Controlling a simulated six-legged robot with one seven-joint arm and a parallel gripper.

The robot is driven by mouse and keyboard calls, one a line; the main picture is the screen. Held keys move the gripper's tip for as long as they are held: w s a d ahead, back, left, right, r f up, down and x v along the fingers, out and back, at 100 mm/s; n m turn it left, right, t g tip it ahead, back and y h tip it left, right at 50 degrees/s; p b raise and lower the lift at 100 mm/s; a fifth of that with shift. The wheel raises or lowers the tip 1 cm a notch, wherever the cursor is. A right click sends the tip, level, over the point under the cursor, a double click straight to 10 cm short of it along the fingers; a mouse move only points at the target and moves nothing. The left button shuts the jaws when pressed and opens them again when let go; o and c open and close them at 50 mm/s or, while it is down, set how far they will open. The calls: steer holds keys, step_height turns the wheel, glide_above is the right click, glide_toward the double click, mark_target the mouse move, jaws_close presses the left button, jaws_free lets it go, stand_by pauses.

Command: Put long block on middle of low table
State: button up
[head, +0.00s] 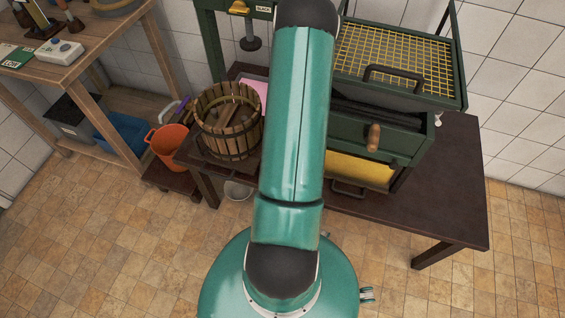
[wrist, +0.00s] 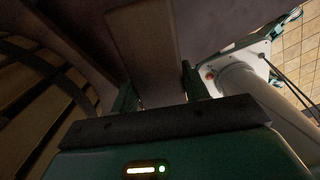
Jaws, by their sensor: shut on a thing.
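In the wrist view my gripper (wrist: 160,88) is shut on a long block (wrist: 145,45), a plain brown wooden bar that runs up and away between the two green fingers. In the head view my arm hides the gripper, and I cannot make out the held block there. A dark brown low table (head: 452,185) stands against the tiled wall, with its right end bare. Its middle is largely covered by a machine and by my arm.
A slatted wooden basket (head: 229,138) stands at the table's left end; curved slats show close at left in the wrist view (wrist: 40,90). A green machine with a yellow grid (head: 395,55) stands on the table. An orange bucket (head: 170,146) and a wooden workbench (head: 75,58) are at left.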

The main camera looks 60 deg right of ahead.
steer(key=d+f, duration=0.3)
steer(key=shift+w+f, duration=0.3)
steer(key=shift+w, duration=0.05)
steer(key=shift+f, duration=1.65)
steer(key=shift+f, duration=0.1)
steer(key=o, duration=1.2)
steer(key=shift+c, duration=0.2)
step_height(320, 180, up, 12)
steer(key=shift+r, duration=0.1)
